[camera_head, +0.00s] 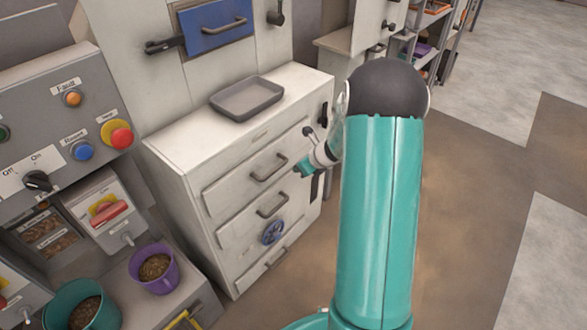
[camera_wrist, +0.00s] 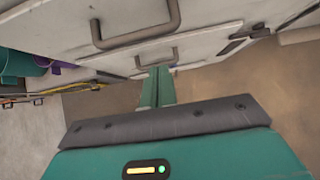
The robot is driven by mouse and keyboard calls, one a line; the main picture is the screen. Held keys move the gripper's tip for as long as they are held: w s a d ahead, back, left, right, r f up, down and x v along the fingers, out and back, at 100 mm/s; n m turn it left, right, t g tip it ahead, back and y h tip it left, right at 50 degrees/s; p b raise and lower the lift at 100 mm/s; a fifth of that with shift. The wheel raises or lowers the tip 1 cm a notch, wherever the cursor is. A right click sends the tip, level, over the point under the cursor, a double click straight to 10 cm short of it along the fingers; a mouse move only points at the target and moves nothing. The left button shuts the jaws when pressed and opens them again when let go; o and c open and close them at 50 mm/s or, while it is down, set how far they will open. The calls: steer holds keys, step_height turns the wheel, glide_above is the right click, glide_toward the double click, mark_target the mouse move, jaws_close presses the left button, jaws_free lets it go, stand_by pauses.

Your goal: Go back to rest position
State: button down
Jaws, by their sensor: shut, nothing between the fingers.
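My gripper (camera_head: 301,169) is a small teal tip at the end of my folded arm, in front of the white drawer cabinet (camera_head: 262,150) in the head view. In the wrist view my gripper (camera_wrist: 156,74) points toward the cabinet's drawer fronts. Its fingers are together and hold nothing. My large teal arm link stands upright in the head view and hides part of the cabinet's right side and the floor behind it. A drawer handle (camera_wrist: 137,28) shows close above the fingers in the wrist view; I cannot tell whether they touch anything.
A grey tray (camera_head: 247,112) lies on the cabinet top. A control panel (camera_head: 62,105) with buttons stands at the left. Below it are a purple bucket (camera_head: 155,270) and a teal bucket (camera_head: 83,309) with pellets. The floor (camera_head: 475,190) at the right is clear.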

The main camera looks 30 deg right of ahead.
steer(key=v, duration=0.8)
steer(key=s+a+r+n+g, duration=0.1)
steer(key=s+a+r+n, duration=0.3)
steer(key=a+r+n, duration=0.4)
steer(key=s+a+r+n+g, duration=0.1)
steer(key=s+a+r+n, duration=0.3)
steer(key=a+r+n, duration=0.5)
steer(key=s+a+r+n+h, duration=0.1)
steer(key=s+a+n, duration=0.2)
steer(key=s+n, duration=0.4)
steer(key=s+a+r+n+h, duration=0.1)
steer(key=s+a+r+n, duration=0.1)
steer(key=s+n, duration=0.6)
steer(key=shift+s+a+h, duration=0.25)
steer(key=shift+a+h, duration=0.05)
steer(key=shift+a, duration=0.55)
steer(key=shift+r, duration=0.1)
